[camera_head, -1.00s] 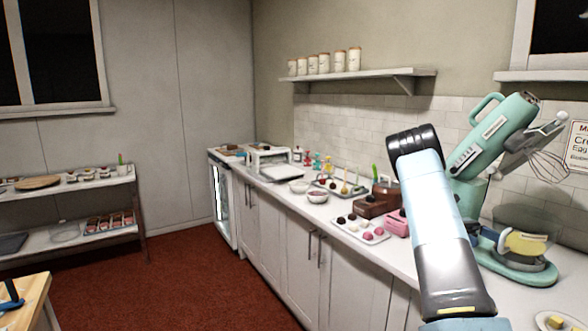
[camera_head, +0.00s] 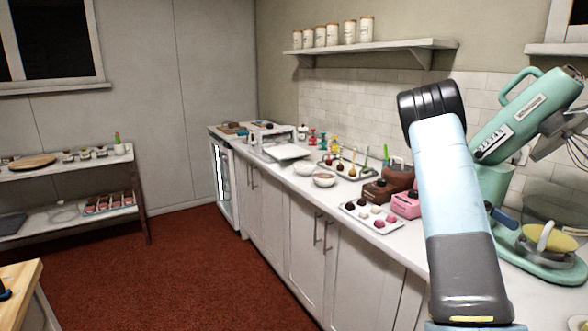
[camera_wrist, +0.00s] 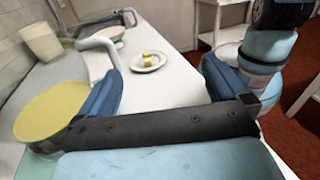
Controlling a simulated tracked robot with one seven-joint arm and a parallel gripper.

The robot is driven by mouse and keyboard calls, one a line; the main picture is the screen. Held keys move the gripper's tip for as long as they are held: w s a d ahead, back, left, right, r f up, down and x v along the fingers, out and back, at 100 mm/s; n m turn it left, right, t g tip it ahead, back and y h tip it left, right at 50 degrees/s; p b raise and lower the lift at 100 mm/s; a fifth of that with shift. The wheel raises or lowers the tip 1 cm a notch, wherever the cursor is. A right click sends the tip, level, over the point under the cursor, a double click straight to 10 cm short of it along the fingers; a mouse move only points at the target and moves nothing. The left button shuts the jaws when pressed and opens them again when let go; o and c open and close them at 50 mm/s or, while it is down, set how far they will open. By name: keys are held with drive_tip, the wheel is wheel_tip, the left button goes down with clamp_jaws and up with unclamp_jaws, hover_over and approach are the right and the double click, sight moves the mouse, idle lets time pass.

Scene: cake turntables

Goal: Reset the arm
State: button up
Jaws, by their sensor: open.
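My arm (camera_head: 455,200), light blue and grey with a black joint at its top, rises in front of the right part of the counter in the head view. In the wrist view my gripper (camera_wrist: 160,72) has its two blue fingers spread wide apart, with nothing held between them. It is over the white counter (camera_wrist: 175,95). A small white plate with a yellow piece (camera_wrist: 143,61) lies beyond the fingers. A yellow round pad (camera_wrist: 50,108) shows beside the left finger; I cannot tell whether they touch.
The mint stand mixer (camera_head: 492,185) stands close to my arm on the right. Trays of sweets (camera_head: 370,217) and bowls (camera_head: 324,180) line the counter. A wall shelf with jars (camera_head: 380,48) hangs above. Red floor (camera_head: 190,270) is free at the left.

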drive_tip(key=s+a+r+m+t+y, duration=0.1)
drive_tip(key=s+a+r+t, duration=0.3)
drive_tip(key=a, duration=0.6)
drive_tip(key=s+a+r+m+t+y, duration=0.1)
drive_tip(key=s+a+r+t, duration=0.4)
drive_tip(key=s+a+t, duration=0.4)
drive_tip(key=s+a+r+m+t+y, duration=0.1)
drive_tip(key=s+a+r+t, duration=0.3)
drive_tip(key=s+a+t, duration=0.3)
drive_tip(key=a+t, duration=0.2)
drive_tip(key=a, duration=0.2)
drive_tip(key=shift+s+a+r+y, duration=0.2)
drive_tip(key=shift+a+y, duration=0.1)
drive_tip(key=shift+c, duration=0.5)
